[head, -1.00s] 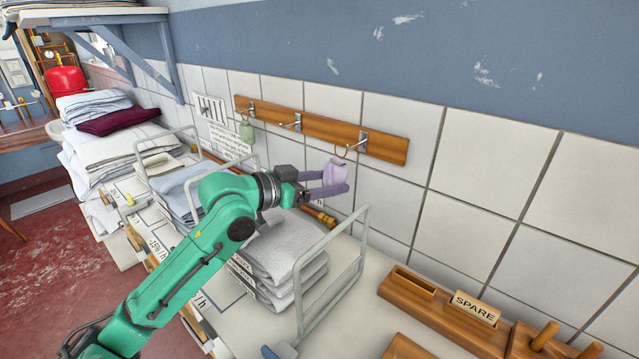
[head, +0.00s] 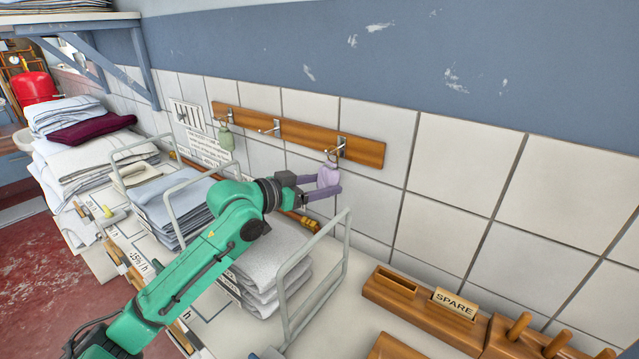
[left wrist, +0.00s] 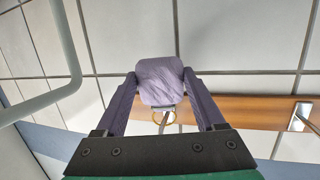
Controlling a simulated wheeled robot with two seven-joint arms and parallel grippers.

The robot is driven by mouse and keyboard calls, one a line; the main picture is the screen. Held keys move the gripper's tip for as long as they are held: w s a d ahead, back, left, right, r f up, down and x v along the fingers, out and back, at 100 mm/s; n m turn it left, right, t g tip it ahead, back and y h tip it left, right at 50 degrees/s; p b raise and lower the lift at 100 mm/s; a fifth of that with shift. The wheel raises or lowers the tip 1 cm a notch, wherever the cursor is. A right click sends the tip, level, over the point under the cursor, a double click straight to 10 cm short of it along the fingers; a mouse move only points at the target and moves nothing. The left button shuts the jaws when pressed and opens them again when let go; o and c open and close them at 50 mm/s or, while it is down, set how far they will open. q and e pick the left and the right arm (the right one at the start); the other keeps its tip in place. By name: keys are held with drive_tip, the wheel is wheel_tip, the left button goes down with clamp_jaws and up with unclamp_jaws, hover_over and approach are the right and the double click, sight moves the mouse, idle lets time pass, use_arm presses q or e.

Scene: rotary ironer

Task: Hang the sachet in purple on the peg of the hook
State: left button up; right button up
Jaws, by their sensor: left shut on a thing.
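The purple sachet (head: 328,176) is held between the fingers of my left gripper (head: 325,187), just below the rightmost hook (head: 339,149) on the wooden rail (head: 300,133). In the left wrist view the sachet (left wrist: 161,82) sits between both fingertips, and its brass ring (left wrist: 164,117) is beside the hook's metal peg. In the head view the ring (head: 331,160) is up at the hook. I cannot tell whether the ring is around the peg. My right gripper is not in view.
Below are wire racks (head: 318,265) with folded linen (head: 270,257). A wooden block with a SPARE sign (head: 455,303) stands at the lower right.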

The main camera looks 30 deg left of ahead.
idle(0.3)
use_arm(q)
drive_tip(key=o, duration=1.3)
drive_tip(key=shift+s, duration=0.1)
drive_tip(key=shift+s+a, duration=0.2)
drive_tip(key=b+v, duration=0.4)
drive_tip(key=v, duration=1)
